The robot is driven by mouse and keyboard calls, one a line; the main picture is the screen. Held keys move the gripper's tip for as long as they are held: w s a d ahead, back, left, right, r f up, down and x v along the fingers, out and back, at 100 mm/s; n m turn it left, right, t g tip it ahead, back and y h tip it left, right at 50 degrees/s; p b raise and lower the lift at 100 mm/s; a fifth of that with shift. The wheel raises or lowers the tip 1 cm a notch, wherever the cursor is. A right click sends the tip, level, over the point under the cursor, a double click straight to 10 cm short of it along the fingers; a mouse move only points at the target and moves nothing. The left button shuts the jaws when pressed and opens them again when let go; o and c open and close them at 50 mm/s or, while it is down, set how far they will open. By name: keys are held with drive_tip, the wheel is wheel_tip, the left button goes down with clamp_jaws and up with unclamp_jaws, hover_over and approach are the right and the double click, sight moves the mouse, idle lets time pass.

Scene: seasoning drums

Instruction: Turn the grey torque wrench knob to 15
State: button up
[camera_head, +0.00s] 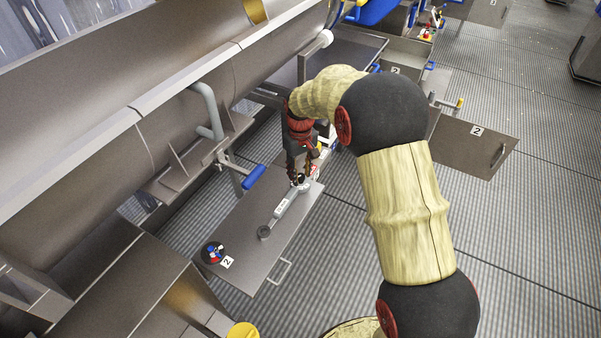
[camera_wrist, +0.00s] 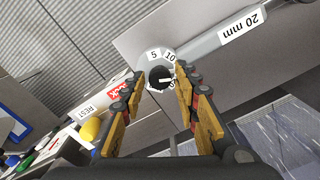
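The grey torque wrench (camera_head: 283,207) lies on a flat metal panel (camera_head: 246,214). In the wrist view its grey shaft (camera_wrist: 205,42) carries a "20 mm" label and ends in a round dial showing 5 and 10. A third number is partly hidden by the right finger. The black knob (camera_wrist: 158,79) sits in the dial; its white mark points right, toward that covered side. My gripper (camera_head: 297,180) is above the wrench's far end. In the wrist view my gripper (camera_wrist: 160,84) is open, fingers on either side of the knob; contact cannot be told.
A white box with red and "REST" labels (camera_wrist: 92,106) lies close beside the left finger. A round disc with coloured spots (camera_head: 213,252) is near the panel's front corner. A blue handle (camera_head: 254,176) and a large metal drum (camera_head: 170,125) stand left of the panel.

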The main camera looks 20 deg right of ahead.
sight(300, 175)
drive_tip(key=c, duration=0.6)
clamp_jaws()
drive_tip(key=shift+p, duration=0.7)
drive_tip(key=o, duration=0.8)
unclamp_jaws()
drive_tip(key=shift+o, duration=0.7)
wheel_tip(300, 175, up, 12)
